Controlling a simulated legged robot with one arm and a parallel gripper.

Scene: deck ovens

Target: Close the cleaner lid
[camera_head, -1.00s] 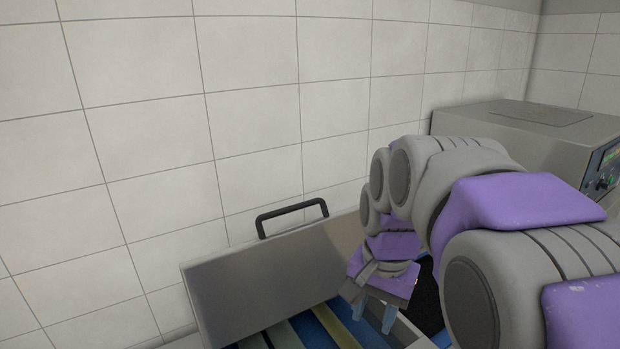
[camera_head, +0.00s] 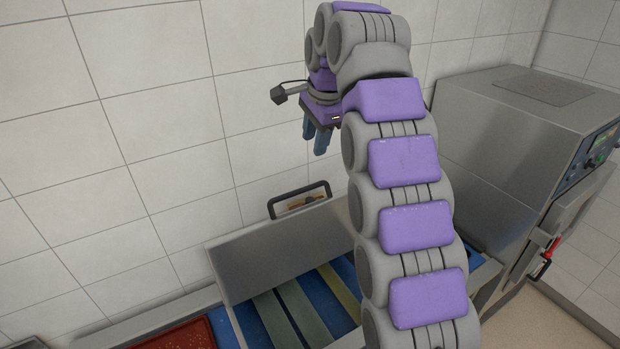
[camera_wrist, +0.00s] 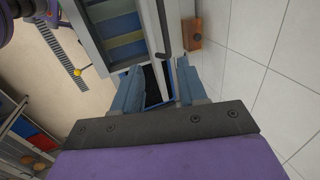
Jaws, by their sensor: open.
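The cleaner is a steel box with a blue interior (camera_head: 318,306) crossed by green and yellowish strips. Its lid (camera_head: 275,250) is a flat grey metal panel that stands raised at the back, near the tiled wall. A black bar handle (camera_head: 300,189) sits on the lid's top edge. My gripper (camera_head: 318,140) is open and empty, in the air above the handle, with its fingers pointing down. In the wrist view, my open fingers (camera_wrist: 158,84) have the dark handle (camera_wrist: 162,30) beyond them. My arm hides the cleaner's right part in the head view.
A brown block (camera_wrist: 193,30) is against the wall and shows through the handle in the head view (camera_head: 301,201). A steel oven (camera_head: 505,135) with a red-handled door stands at the right. A red tray (camera_head: 180,336) is at the lower left.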

